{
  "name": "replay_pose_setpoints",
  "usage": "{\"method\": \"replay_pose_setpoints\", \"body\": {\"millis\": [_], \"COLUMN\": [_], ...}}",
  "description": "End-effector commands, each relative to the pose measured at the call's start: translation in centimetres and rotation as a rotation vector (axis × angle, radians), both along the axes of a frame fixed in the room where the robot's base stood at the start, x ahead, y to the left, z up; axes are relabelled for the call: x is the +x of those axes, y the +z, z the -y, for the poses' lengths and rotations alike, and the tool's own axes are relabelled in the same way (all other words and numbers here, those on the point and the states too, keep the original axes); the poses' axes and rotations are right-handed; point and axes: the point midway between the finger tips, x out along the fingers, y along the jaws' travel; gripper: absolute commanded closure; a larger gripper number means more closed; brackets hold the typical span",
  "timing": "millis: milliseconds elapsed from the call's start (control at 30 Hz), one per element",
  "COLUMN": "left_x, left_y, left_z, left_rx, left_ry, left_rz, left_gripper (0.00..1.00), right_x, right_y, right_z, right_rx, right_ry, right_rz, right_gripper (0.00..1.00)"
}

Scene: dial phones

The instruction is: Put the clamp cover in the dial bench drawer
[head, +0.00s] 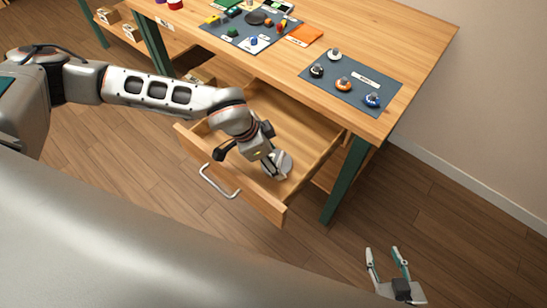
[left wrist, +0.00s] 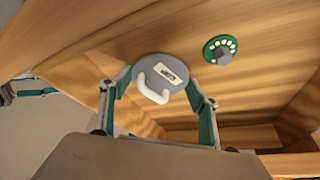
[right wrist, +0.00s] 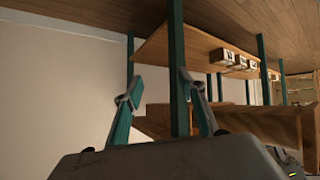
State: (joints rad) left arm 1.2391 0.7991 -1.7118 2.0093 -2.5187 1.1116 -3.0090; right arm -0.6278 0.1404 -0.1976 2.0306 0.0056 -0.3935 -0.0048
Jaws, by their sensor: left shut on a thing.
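The clamp cover (left wrist: 160,80) is a grey round disc with a white curved handle and a label. My left gripper (left wrist: 158,105) is shut on it, one finger at each side. In the head view the cover (head: 284,162) and my left gripper (head: 274,165) are over the inside of the open drawer (head: 262,203), near its front right. I cannot tell whether the cover touches the drawer floor. My right gripper (head: 388,262) is open and empty, away from the bench at lower right; its fingers also show apart in the right wrist view (right wrist: 160,100).
A green dial disc with a grey knob (left wrist: 220,50) lies in the drawer. The bench top (head: 420,40) carries a dark mat (head: 340,72) with several small dials and another mat (head: 215,27) with small coloured parts. A green bench leg (head: 345,180) stands right of the drawer.

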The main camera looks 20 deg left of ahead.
Motion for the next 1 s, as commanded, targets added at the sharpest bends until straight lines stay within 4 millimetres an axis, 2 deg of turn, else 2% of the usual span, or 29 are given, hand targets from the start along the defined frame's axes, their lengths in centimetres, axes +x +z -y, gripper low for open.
{"method": "replay_pose_setpoints", "body": {"millis": [67, 100, 133, 567, 667, 1000], "left_x": [0.0, 0.0, 0.0, 0.0, -0.2, -1.8], "left_y": [-0.3, -0.3, -0.2, 0.4, 1.6, 8.1], "left_z": [0.0, 0.0, 0.0, -0.1, -0.5, -2.6], "left_rx": [0.000, 0.000, 0.000, 0.001, 0.000, 0.001], "left_ry": [0.000, 0.000, 0.000, 0.000, 0.000, 0.001], "left_rz": [-0.001, -0.001, -0.001, 0.001, 0.004, 0.006], "left_gripper": [0.61, 0.29, 0.23, 0.23, 0.23, 0.23], "right_x": [-0.1, -0.1, -0.2, -0.3, -0.2, 0.1], "right_y": [-0.2, -0.2, -0.2, -0.5, -0.1, 1.1], "right_z": [0.0, 0.0, 0.0, 0.0, 0.0, -0.3], "right_rx": [0.000, 0.000, 0.000, -0.002, 0.000, 0.013], "right_ry": [0.000, 0.000, 0.000, 0.001, 0.000, -0.001], "right_rz": [-0.003, -0.003, -0.004, -0.011, -0.007, 0.000], "right_gripper": [0.60, 0.60, 0.60, 0.60, 0.60, 0.60]}}
